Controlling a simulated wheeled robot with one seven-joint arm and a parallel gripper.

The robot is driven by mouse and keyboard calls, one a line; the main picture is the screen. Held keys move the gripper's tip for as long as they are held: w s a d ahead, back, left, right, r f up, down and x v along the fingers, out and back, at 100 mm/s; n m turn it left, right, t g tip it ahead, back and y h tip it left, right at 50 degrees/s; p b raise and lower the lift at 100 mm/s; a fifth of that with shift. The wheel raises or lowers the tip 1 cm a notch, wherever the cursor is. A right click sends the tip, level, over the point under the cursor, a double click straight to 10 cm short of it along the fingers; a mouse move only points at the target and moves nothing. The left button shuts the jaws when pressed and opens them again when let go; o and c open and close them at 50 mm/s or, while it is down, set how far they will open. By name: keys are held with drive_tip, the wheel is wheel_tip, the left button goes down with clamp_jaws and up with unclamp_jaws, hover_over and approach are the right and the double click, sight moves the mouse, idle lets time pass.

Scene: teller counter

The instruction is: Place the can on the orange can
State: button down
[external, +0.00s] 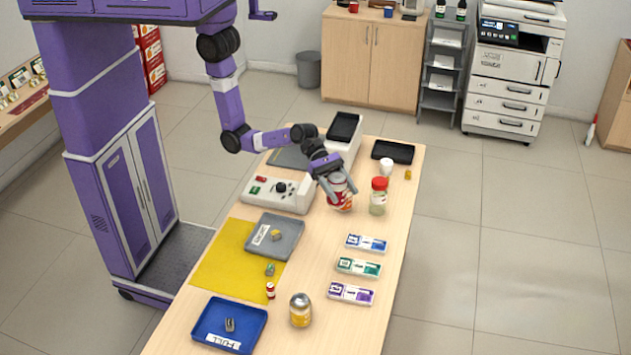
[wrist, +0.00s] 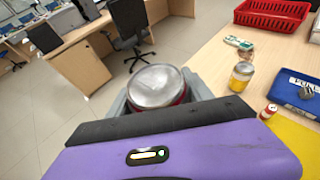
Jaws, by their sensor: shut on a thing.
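My gripper (external: 330,182) is shut on a red and white can (external: 341,195) above the far half of the counter. I cannot tell how far the can is from the counter top. In the wrist view the held can (wrist: 157,87) shows its silver top and a red side between the fingers. The orange can (external: 300,311), with a silver top and a yellow-orange body, stands upright near the front of the counter, apart from my gripper. It also shows at the right of the wrist view (wrist: 241,77).
A jar with a red lid (external: 378,197) stands just right of the held can. Several small labelled packs (external: 351,293) line the right side. A grey tray (external: 290,228), a blue tray (external: 204,321) and a small red bottle (external: 270,291) stand on the left and front. A device (external: 300,193) stands left of the gripper.

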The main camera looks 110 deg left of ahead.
drive_tip(key=s+a+r+n+t+y+b, duration=0.15)
drive_tip(key=a+r, duration=0.35)
drive_tip(key=a, duration=0.7)
drive_tip(key=a+r+n+t+y, duration=0.1)
drive_tip(key=a+r+n+y, duration=0.3)
drive_tip(key=a, duration=0.9)
drive_tip(key=shift+m+h, duration=0.85)
drive_tip(key=shift+h, duration=0.1)
drive_tip(key=shift+s+d+f+b, duration=0.15)
drive_tip(key=shift+f+b, duration=0.1)
drive_tip(key=shift+f, duration=3)
drive_tip(key=shift+s+d+f+b, duration=0.1)
drive_tip(key=shift+f+b, duration=0.1)
drive_tip(key=shift+f, duration=3.05)
drive_tip(key=shift+s+d+f+b, duration=0.15)
drive_tip(key=shift+f+b, duration=0.1)
drive_tip(key=shift+f, duration=3)
drive_tip(key=shift+w+f, duration=0.1)
drive_tip(key=shift+f, duration=0.05)
drive_tip(key=shift+c, duration=2.1)
unclamp_jaws()
